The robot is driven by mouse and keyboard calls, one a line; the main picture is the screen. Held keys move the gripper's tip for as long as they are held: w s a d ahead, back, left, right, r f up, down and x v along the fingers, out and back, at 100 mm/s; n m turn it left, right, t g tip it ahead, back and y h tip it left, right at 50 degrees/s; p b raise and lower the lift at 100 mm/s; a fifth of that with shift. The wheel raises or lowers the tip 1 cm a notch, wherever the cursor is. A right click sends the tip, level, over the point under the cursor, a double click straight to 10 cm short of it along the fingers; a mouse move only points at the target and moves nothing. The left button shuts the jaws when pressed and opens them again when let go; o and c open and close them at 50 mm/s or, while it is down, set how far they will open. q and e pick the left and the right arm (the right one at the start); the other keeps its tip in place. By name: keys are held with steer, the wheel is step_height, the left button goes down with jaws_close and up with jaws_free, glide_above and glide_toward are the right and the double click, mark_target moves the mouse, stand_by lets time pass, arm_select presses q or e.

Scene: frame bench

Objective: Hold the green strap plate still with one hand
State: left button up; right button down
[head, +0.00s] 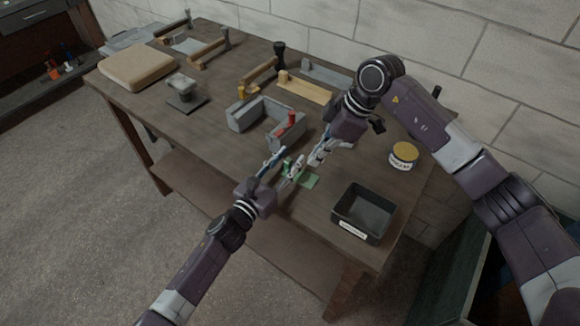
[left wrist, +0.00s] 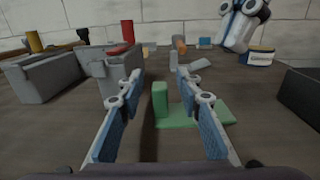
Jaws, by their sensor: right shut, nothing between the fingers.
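The green strap plate (head: 311,181) lies on the bench near its front edge, with a flat base and an upright tab. In the left wrist view the tab (left wrist: 160,100) stands between the two fingers of my left gripper (left wrist: 160,82), with gaps visible on both sides. My left gripper also shows in the head view (head: 279,165), open, at the plate's left. My right gripper (head: 312,163) is shut and empty, close behind the plate; it partly shows at the top right of the left wrist view (left wrist: 240,28).
A grey block frame (head: 243,115) with a red peg (head: 292,117) stands behind and left of the plate. A black bin (head: 341,211) stands right of it, and a yellow-lidded jar (head: 403,156) farther right. Wooden pieces and a tan pad (head: 138,66) lie farther back.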

arm_select(q)
steer(key=v, duration=1.2)
